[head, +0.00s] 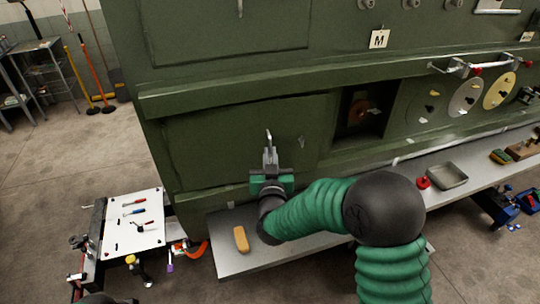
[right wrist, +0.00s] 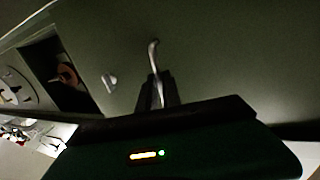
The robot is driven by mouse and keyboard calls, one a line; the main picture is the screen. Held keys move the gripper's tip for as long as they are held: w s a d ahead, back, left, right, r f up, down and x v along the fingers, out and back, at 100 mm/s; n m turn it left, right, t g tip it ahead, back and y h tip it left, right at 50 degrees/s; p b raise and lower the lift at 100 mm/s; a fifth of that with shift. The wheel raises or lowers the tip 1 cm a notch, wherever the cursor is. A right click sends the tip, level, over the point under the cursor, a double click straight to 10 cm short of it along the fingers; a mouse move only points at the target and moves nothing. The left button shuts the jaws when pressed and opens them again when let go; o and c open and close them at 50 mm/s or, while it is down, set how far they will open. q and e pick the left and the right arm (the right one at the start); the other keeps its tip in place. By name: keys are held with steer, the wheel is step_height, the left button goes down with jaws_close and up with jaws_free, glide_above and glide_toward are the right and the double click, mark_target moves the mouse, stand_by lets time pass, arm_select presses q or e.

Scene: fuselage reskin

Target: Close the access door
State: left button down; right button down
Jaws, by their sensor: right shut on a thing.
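The access door appears to be the green panel (head: 215,140) low on the left of the green fuselage wall; whether it stands ajar or flush I cannot tell. A pale metal handle (head: 268,135) stands out from it. The handle also shows in the right wrist view (right wrist: 153,58), with a small latch-like piece (right wrist: 110,82) to its left. My right gripper (head: 270,160) is shut on the handle, its fingers (right wrist: 157,92) around the handle's lower part. My left gripper is not in view.
A dark recess (head: 362,110) with a reddish part opens right of the panel. Below runs a grey bench (head: 225,250) with a yellow-orange block (head: 240,239) and a metal tray (head: 446,175).

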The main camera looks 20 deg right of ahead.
steer(key=shift+f, duration=0.2)
steer(key=b+x, duration=0.1)
steer(key=x, duration=0.1)
steer(key=shift+w, duration=0.45)
steer(key=shift+r, duration=0.1)
steer(key=c, duration=1.6)
jaws_free()
steer(key=shift+w, duration=0.1)
steer(key=shift+o, duration=0.4)
steer(key=shift+w+d, duration=0.1)
steer(key=shift+w, duration=0.1)
steer(key=shift+s, duration=0.1)
